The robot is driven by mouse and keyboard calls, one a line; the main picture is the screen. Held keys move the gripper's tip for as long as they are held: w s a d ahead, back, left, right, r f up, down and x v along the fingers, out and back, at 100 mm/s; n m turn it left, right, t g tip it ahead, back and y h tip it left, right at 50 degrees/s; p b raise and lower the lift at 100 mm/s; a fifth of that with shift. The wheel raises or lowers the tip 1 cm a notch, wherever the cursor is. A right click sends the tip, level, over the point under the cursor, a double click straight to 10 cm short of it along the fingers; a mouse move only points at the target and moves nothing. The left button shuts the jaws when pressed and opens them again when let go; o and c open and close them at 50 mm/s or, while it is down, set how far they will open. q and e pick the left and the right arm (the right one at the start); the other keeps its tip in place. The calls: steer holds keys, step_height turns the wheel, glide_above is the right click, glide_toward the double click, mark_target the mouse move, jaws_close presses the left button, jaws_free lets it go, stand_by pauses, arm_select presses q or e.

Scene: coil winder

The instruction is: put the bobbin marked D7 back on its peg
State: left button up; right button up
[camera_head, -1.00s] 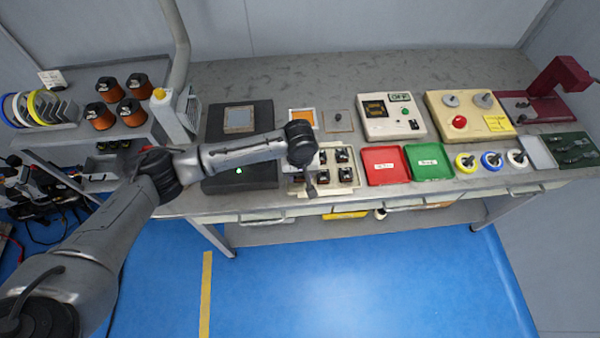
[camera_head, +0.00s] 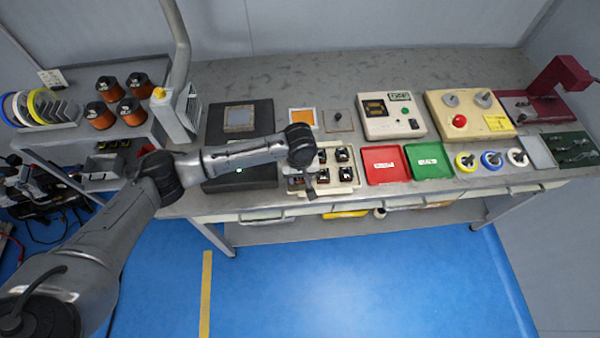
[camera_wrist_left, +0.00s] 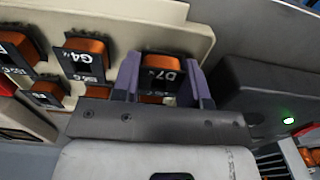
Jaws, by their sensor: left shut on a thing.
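In the left wrist view my left gripper (camera_wrist_left: 163,80) has its two purple fingers on either side of the bobbin marked D7 (camera_wrist_left: 165,72), shut on it. The bobbin has a copper winding and a dark label face, and its label reads upright. It is at the right end of the cream peg board (camera_wrist_left: 208,42). I cannot tell whether it is seated on a peg. The bobbin marked G4 (camera_wrist_left: 86,58) stands to its left. In the head view the left gripper (camera_head: 299,187) is at the left side of the board (camera_head: 347,188) and hides D7. My right gripper is not in view.
A black unit with a green light (camera_head: 239,185) stands close left of the board. A red tray (camera_head: 385,178) and a green tray (camera_head: 430,172) lie to the right. Copper spools (camera_head: 132,112) stand on the left shelf. The bench's back strip is mostly clear.

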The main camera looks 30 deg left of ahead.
arm_select(q)
steer(key=shift+f, duration=0.4)
steer(key=o, duration=1)
step_height(320, 180, up, 14)
steer(key=p, duration=0.3)
steer(key=shift+f, duration=0.1)
